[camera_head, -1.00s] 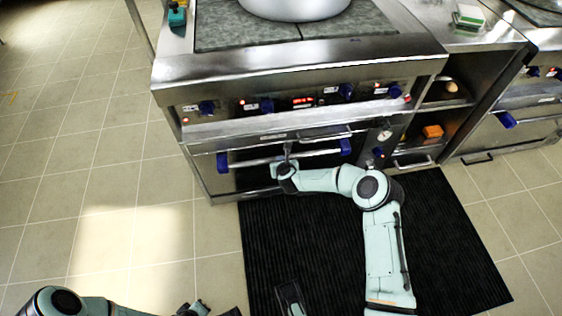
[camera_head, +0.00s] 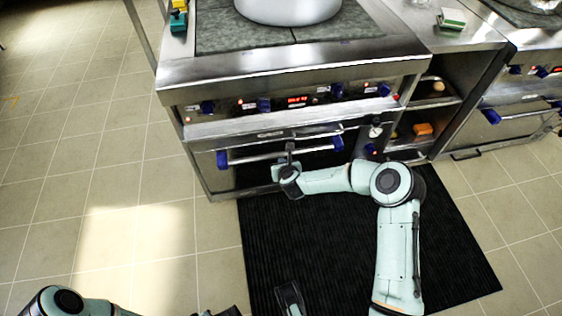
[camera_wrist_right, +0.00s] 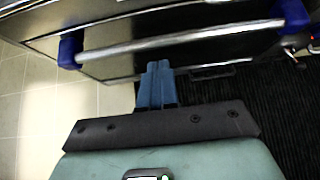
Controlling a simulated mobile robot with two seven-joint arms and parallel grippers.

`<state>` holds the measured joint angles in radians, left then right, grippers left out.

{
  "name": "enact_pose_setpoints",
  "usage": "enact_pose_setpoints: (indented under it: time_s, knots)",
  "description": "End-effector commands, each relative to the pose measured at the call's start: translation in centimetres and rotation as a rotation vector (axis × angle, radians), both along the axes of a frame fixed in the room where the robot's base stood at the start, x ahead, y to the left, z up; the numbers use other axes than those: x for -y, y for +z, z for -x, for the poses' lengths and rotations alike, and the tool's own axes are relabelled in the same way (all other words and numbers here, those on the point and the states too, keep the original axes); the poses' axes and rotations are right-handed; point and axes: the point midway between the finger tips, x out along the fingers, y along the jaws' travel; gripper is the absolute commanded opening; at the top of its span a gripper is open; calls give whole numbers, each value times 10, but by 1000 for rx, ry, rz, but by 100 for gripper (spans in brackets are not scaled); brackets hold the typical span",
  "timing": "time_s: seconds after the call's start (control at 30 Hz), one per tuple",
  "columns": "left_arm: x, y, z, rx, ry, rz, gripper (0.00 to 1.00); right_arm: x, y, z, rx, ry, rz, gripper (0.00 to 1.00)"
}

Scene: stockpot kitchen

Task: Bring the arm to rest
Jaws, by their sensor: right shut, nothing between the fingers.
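My right arm reaches forward over the black mat. Its gripper (camera_head: 290,150) is in front of the oven door's bar handle (camera_head: 262,156) in the head view. In the right wrist view the blue fingers (camera_wrist_right: 157,84) are together and empty, with their tips just short of the bar handle (camera_wrist_right: 185,40) in the picture. I cannot tell whether they touch it. The oven door (camera_head: 225,178) looks shut. My left arm (camera_head: 75,303) enters at the bottom left, and its gripper is cut off by the lower edge, so its jaws cannot be read.
A large steel pot (camera_head: 288,8) stands on the stove top (camera_head: 215,35). Blue knobs line the stove front. Open shelves at the right hold an orange item (camera_head: 423,129). The black mat (camera_head: 330,225) lies on the tiled floor (camera_head: 120,185), which is clear at the left.

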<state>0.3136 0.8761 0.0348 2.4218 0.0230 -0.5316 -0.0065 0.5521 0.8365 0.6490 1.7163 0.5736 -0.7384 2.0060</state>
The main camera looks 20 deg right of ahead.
Motion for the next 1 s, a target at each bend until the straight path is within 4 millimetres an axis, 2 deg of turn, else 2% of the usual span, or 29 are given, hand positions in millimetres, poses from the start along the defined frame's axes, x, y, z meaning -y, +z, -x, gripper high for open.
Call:
enact_pose_setpoints:
  time_s: [0.37,0.47,0.53,0.67,0.8,1.0]
  knots:
    - [1,1,3,-8,-3,3,0,-2,2,5,-7,13,11,0]
    - [1,1,3,-8,-3,3,0,-11,-11,16,-48,109,88,0]
    - [1,1,3,-7,-3,3,0,-23,-27,32,-100,248,198,0]
    - [1,1,3,-7,-3,3,0,-52,-69,81,-223,649,482,0]
    - [1,1,2,-7,-3,3,0,-77,-110,150,-313,1146,786,0]
    - [1,1,2,-6,-3,2,0,-97,-146,256,-300,1844,1119,0]
